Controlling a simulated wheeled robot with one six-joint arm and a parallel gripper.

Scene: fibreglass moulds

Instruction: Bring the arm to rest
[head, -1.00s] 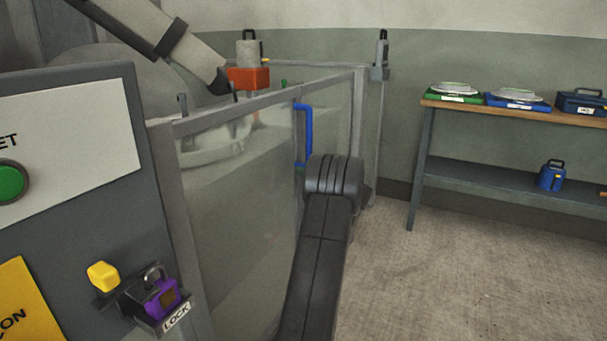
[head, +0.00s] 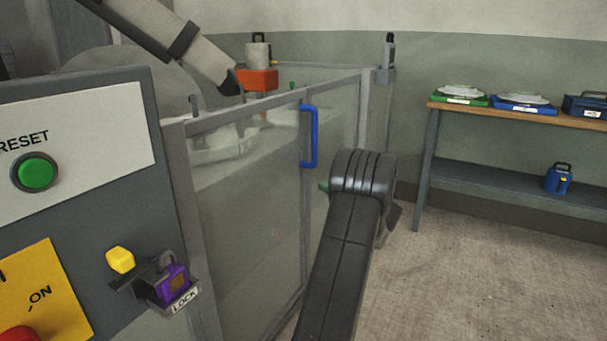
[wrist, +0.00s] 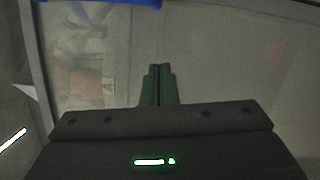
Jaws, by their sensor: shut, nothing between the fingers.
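My gripper (wrist: 158,72) shows in the wrist view with its two green fingers together and nothing between them. It faces a clear panel, and a blue bar crosses the top of that view. In the head view my dark arm rises from the bottom centre and bends at a rounded joint, which hides most of the gripper. A small green tip (head: 323,187) shows at the left of that joint, in front of the clear guard panel (head: 250,200). The blue door handle (head: 309,136) stands just above and left of the joint. I cannot tell the gap to the panel.
A grey control box with a green RESET button (head: 36,173) and a purple padlock (head: 171,285) at the LOCK bracket stands at left. A workbench (head: 540,114) with trays stands at right. Open floor (head: 480,270) lies between my arm and the bench.

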